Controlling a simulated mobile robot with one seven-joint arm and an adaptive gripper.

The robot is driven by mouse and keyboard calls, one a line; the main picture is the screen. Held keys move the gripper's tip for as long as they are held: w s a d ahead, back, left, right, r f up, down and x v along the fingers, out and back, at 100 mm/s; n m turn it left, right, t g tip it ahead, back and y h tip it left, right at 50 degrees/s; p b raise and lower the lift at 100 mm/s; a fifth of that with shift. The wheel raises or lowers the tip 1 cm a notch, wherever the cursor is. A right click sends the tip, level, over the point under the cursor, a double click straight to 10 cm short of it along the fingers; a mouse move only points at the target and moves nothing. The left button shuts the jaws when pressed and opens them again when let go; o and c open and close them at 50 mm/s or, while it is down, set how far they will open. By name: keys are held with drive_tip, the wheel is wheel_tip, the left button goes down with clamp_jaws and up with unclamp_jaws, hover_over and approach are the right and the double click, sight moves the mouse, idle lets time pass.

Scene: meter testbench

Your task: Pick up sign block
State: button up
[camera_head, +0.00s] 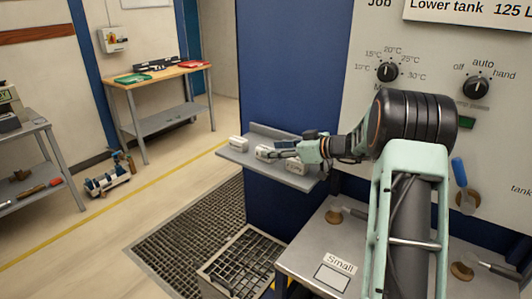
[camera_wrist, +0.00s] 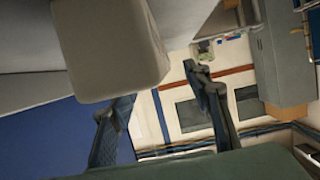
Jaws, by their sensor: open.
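Three small whitish blocks rest on a grey wall shelf (camera_head: 240,158) in the head view: a left block (camera_head: 237,143), a middle block (camera_head: 264,152) and a right block (camera_head: 297,166). Which one is the sign block I cannot tell. My gripper (camera_head: 283,149) is over the shelf beside the middle block and partly hides the right one. In the wrist view my gripper (camera_wrist: 160,82) is open, with nothing seen between its fingers. One pale block (camera_wrist: 110,45) looms large at the upper left there, close to the left finger; contact is unclear.
A blue panel (camera_head: 290,60) stands behind the shelf. A control panel with two black knobs (camera_head: 387,72) is at the right. A metal bench (camera_head: 305,255) stands below my arm. A floor grating (camera_head: 185,230) and a wooden-topped table (camera_head: 160,75) are at the left.

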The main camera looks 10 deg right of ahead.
sight(266, 148)
drive_tip(key=p+x, duration=0.1)
drive_tip(key=x, duration=0.3)
drive_tip(key=shift+w, duration=0.25)
drive_tip(key=shift+c, duration=0.4)
drive_tip(key=shift+r, duration=0.1)
clamp_jaws()
